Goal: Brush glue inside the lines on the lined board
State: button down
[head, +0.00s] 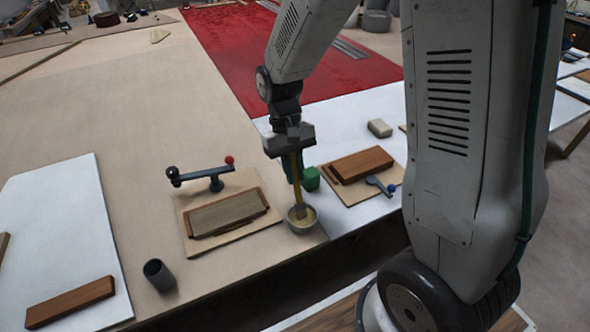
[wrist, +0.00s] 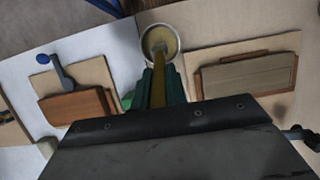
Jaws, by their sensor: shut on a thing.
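My gripper (head: 296,168) is shut on the yellow handle of a brush (head: 299,187), which points down. The brush head is at the mouth of a small round glue pot (head: 291,225) holding pale yellow stuff; how deep it dips I cannot tell. The wrist view shows the brush (wrist: 159,92) between the green fingers, reaching over the pot (wrist: 146,55). Left of the pot a tan board (head: 189,222) carries a grey-brown wood block (head: 228,214). Right of it another board (head: 350,197) carries a reddish block (head: 362,163). I cannot make out lines on either board.
A clamp-like tool with a red knob (head: 229,160) stands behind the left board. A dark cup (head: 159,275) and a white panel with a brown block (head: 70,302) are at left. A green object (head: 311,179) stands close behind the pot. The table's front edge is just ahead of it.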

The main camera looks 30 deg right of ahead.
dwell(0.4)
jog(key=shift+r, duration=3.45)
